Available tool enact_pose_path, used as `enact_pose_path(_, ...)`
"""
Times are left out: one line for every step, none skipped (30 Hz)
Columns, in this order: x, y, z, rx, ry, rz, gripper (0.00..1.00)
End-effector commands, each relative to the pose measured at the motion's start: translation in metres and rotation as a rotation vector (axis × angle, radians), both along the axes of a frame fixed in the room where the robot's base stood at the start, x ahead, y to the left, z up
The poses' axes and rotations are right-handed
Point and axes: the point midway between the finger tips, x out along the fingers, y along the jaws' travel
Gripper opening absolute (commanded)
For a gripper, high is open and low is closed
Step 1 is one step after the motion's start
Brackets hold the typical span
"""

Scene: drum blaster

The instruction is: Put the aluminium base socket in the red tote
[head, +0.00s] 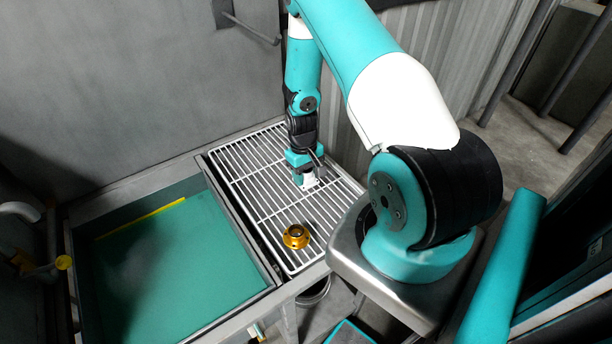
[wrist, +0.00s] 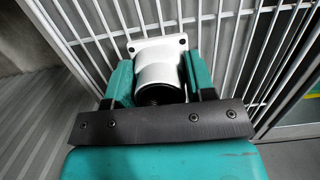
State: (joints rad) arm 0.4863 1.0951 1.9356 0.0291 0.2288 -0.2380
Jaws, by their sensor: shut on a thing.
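The aluminium base socket (wrist: 158,60), pale and white-looking with a square flange and a round dark bore, sits between my gripper's fingers in the wrist view. It also shows in the head view (head: 309,182), small under the gripper, over the white wire rack. My gripper (head: 306,170) is shut on the socket's round body; the teal fingers (wrist: 160,72) are on either side of it. The flange faces the rack bars. I cannot tell whether it touches them. No red tote shows in either view.
The white wire rack (head: 262,190) is mostly bare. A gold flanged fitting (head: 296,237) stands near its front end. A deep teal-floored basin (head: 175,270) with a grey rim lies left of it. Walls close in behind.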

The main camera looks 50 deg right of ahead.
Motion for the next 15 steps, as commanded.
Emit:
enact_pose_path(0.0,0.0,-0.006,0.001,0.002,0.0,0.21)
enact_pose_path(0.0,0.0,-0.01,0.0,0.001,0.0,0.21)
enact_pose_path(0.0,0.0,-0.013,0.0,0.001,0.0,0.21)
enact_pose_path(0.0,0.0,-0.016,0.0,0.001,0.0,0.21)
enact_pose_path(0.0,0.0,-0.018,0.0,0.0,0.0,0.21)
enact_pose_path(0.0,0.0,-0.019,0.0,-0.001,0.0,0.21)
enact_pose_path(0.001,0.0,-0.019,0.0,-0.001,0.0,0.21)
enact_pose_path(0.001,0.0,-0.019,-0.001,-0.002,0.0,0.21)
enact_pose_path(0.001,0.0,-0.019,-0.001,-0.002,0.0,0.21)
enact_pose_path(0.001,0.0,-0.02,-0.001,-0.002,0.0,0.21)
enact_pose_path(0.001,0.0,-0.02,-0.001,-0.002,0.0,0.21)
enact_pose_path(0.001,0.0,-0.02,-0.001,-0.002,0.0,0.21)
enact_pose_path(0.0,0.0,-0.02,0.0,-0.001,0.0,0.21)
enact_pose_path(0.0,0.0,-0.021,0.0,-0.001,0.0,0.21)
enact_pose_path(0.0,0.0,-0.023,0.0,-0.001,0.0,0.21)
